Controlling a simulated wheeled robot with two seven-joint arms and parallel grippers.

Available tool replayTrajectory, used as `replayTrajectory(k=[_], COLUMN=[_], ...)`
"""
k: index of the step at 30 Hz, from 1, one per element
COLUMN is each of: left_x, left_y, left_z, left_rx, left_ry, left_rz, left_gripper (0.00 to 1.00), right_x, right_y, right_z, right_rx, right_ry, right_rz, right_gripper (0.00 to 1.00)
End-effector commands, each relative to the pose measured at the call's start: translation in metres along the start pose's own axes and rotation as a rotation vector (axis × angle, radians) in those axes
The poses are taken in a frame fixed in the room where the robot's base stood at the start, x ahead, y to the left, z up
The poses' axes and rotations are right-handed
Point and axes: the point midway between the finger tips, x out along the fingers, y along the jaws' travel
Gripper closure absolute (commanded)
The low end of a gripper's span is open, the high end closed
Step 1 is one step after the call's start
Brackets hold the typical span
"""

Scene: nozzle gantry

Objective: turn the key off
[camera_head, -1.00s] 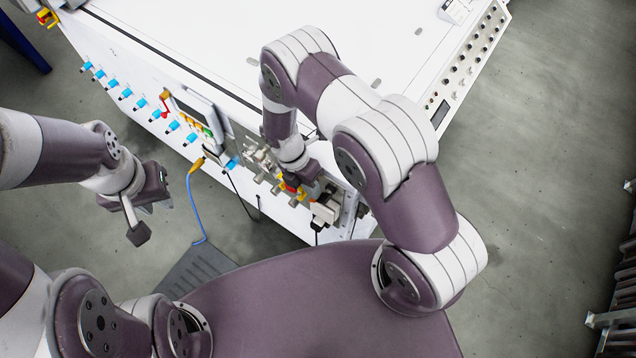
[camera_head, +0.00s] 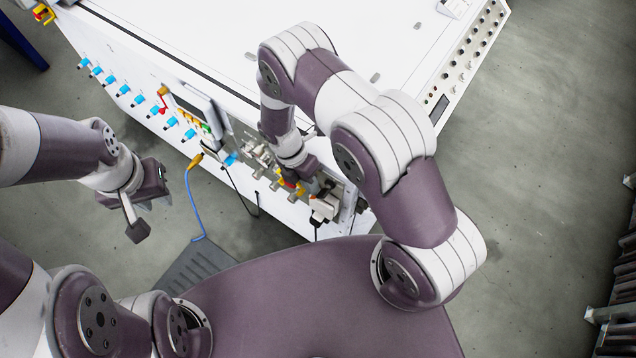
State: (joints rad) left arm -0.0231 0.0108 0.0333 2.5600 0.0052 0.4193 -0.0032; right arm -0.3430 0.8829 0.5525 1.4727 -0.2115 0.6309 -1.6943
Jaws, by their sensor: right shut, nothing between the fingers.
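My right gripper (camera_head: 308,172) is at the front panel (camera_head: 262,185) of the white gantry machine, beside a small red and yellow part (camera_head: 290,186). The gripper is shut with nothing held; its fingertips are largely hidden by my own wrist. I cannot make out the key itself or which way it is turned. My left gripper (camera_head: 150,206) hangs over the floor at the left, well away from the panel. Its fingers look spread apart and hold nothing.
A row of blue knobs (camera_head: 124,89) and a red lever (camera_head: 163,103) sit along the machine's front. A blue cable with a yellow plug (camera_head: 194,162) hangs left of the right gripper. A white connector (camera_head: 321,208) juts out just below it.

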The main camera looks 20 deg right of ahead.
Motion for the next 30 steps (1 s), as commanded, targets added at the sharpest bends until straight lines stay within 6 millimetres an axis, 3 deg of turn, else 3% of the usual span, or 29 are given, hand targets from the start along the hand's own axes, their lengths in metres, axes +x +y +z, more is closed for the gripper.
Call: replayTrajectory(k=[12, 22, 26, 30], left_x=[-0.012, -0.011, -0.007, -0.001], left_y=[0.000, 0.000, 0.000, 0.000], left_z=[-0.002, -0.001, -0.001, 0.000], left_rx=[0.000, 0.000, 0.000, 0.000], left_ry=[0.000, 0.000, 0.000, 0.000], left_rz=[0.000, 0.000, 0.000, 0.000], left_gripper=[0.72, 0.72, 0.72, 0.72], right_x=[0.001, 0.000, -0.017, -0.049], right_y=[-0.017, -0.018, -0.016, -0.014], right_z=[0.000, 0.000, 0.000, 0.000], right_rx=[0.000, 0.000, 0.000, 0.000], right_ry=[0.001, 0.002, 0.000, -0.001], right_rz=[-0.004, -0.008, -0.004, 0.001], right_gripper=[1.00, 1.00, 1.00, 1.00])
